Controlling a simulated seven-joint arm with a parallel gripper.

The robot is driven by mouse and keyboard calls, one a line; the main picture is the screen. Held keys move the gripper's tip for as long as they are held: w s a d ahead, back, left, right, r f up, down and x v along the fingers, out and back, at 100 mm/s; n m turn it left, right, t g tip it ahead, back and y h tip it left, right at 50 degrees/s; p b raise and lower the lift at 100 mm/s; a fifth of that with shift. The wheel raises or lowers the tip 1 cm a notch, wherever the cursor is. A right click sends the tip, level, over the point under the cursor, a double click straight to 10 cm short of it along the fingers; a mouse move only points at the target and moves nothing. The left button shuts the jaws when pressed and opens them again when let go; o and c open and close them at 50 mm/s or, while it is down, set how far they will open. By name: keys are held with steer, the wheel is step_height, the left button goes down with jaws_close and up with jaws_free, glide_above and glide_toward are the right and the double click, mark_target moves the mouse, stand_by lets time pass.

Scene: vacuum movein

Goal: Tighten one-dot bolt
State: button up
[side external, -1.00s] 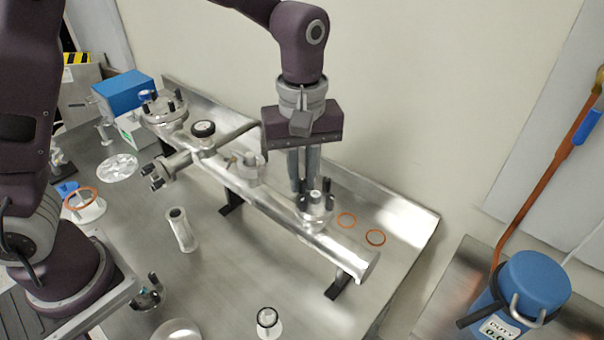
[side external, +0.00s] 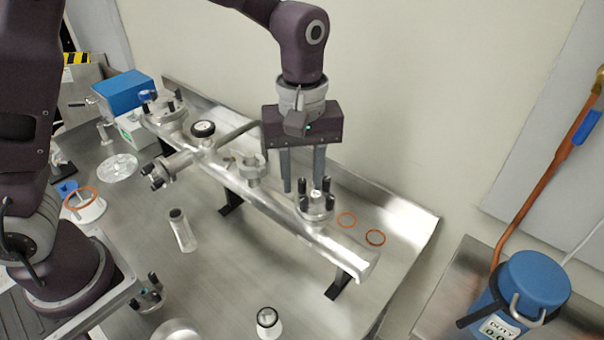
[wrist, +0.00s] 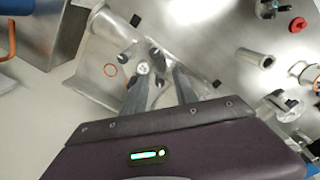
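A round metal flange (side external: 316,209) sits on top of the long steel pipe, near its right end. Several dark upright bolts (side external: 302,186) stand around its rim, with a pale disc in the middle. The flange also shows in the wrist view (wrist: 143,68), beyond my fingertips. Dots marking the bolts are too small to read, so I cannot tell which is the one-dot bolt. My gripper (side external: 303,187) is above the flange, pointing down, its two fingers apart with nothing visible between them. Its fingers also show in the wrist view (wrist: 157,88). I cannot tell whether a fingertip touches a bolt.
The steel pipe (side external: 270,198) carries a gauge (side external: 203,129) and other bolted flanges. A blue tank (side external: 535,285) is at the far right.

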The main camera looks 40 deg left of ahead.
mark_target(302, 180)
steer(key=shift+r, duration=0.1)
step_height(302, 180, up, 7)
stand_by(0.3)
steer(key=shift+c, duration=0.2)
